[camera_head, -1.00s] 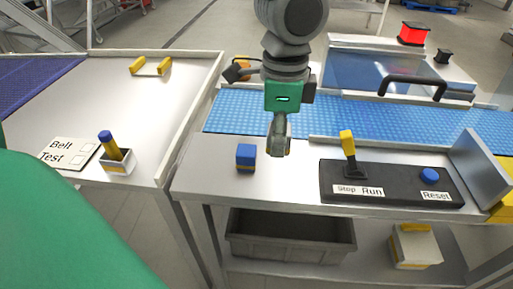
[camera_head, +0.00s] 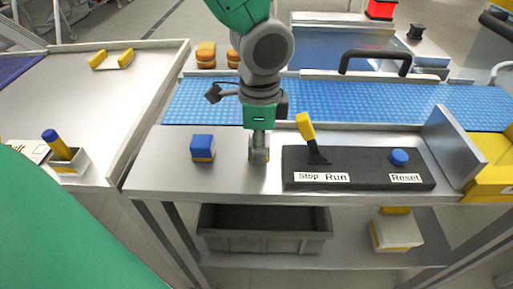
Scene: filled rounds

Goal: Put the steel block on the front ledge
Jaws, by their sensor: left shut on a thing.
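My left gripper (camera_head: 259,152) hangs down over the front ledge (camera_head: 160,172), between a blue block and the black control panel. It is shut on a small grey piece that looks like the steel block (camera_head: 259,156). The fingers hide much of this piece. Its lower end is at or very near the ledge surface; I cannot tell if it touches. The blue block (camera_head: 203,143) with a yellow base stands on the ledge to the left, apart from the gripper. My right gripper is not in view.
The control panel (camera_head: 360,170) with a yellow-handled lever (camera_head: 306,127) and a blue button (camera_head: 399,157) stands close to the right. Behind is the blue conveyor belt (camera_head: 200,105). An upright metal plate (camera_head: 452,145) bounds the right end. A grey bin (camera_head: 265,240) sits below.

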